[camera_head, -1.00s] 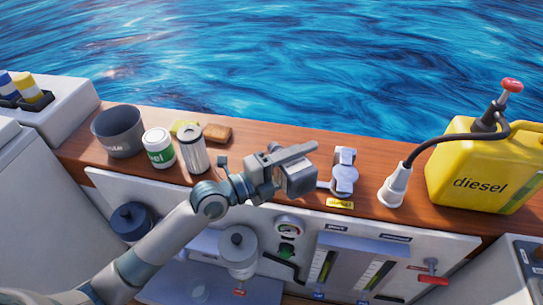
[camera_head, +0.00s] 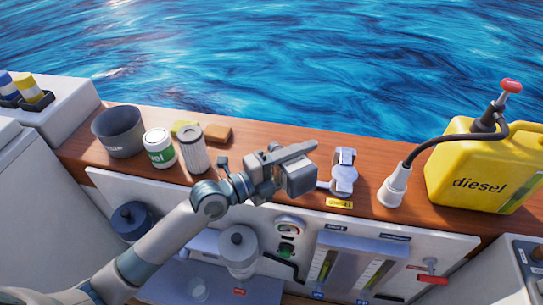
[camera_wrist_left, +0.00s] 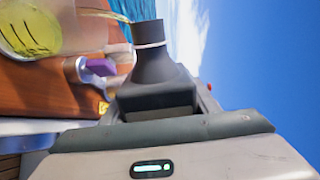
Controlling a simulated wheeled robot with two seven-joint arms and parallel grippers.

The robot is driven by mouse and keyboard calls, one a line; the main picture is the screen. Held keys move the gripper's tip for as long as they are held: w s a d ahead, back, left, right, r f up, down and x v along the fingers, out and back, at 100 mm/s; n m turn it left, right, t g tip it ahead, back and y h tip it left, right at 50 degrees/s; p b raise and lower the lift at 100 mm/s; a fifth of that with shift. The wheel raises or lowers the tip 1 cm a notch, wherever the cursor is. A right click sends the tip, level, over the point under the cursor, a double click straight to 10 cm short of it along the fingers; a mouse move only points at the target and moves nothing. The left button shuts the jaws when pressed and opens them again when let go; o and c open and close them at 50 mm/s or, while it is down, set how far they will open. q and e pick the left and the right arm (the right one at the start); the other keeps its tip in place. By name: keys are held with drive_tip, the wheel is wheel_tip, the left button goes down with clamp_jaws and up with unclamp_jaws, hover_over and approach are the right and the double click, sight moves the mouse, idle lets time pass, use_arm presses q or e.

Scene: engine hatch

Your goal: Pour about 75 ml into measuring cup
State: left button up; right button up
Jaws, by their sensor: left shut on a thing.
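My left gripper (camera_head: 302,165) reaches in over the wooden ledge, left of the white round fitting. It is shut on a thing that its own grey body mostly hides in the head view. In the left wrist view a dark, neck-like part with a pale ring (camera_wrist_left: 151,50) stands at the jaws; I cannot tell whether it is held. A clear rounded vessel with pale yellow in it (camera_wrist_left: 32,28) is cut off at the upper left of that view. I cannot identify it surely as the measuring cup. My right gripper is out of view.
A yellow diesel can (camera_head: 478,172) with a pump and hose stands at the right; the hose meets a white nozzle (camera_head: 394,187). A grey tub (camera_head: 118,132), a green-labelled can (camera_head: 159,149) and a pleated filter (camera_head: 193,150) stand at the left. A white fitting (camera_head: 344,175) is beside the gripper.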

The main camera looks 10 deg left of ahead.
use_arm(q)
drive_tip(key=shift+r, duration=0.15)
idle(0.3)
drive_tip(key=shift+f, duration=0.25)
drive_tip(key=shift+s+d+f+m+b, duration=0.1)
drive_tip(key=shift+m+b, duration=0.3)
drive_tip(key=shift+m, duration=1.4)
drive_tip(key=shift+m, duration=0.3)
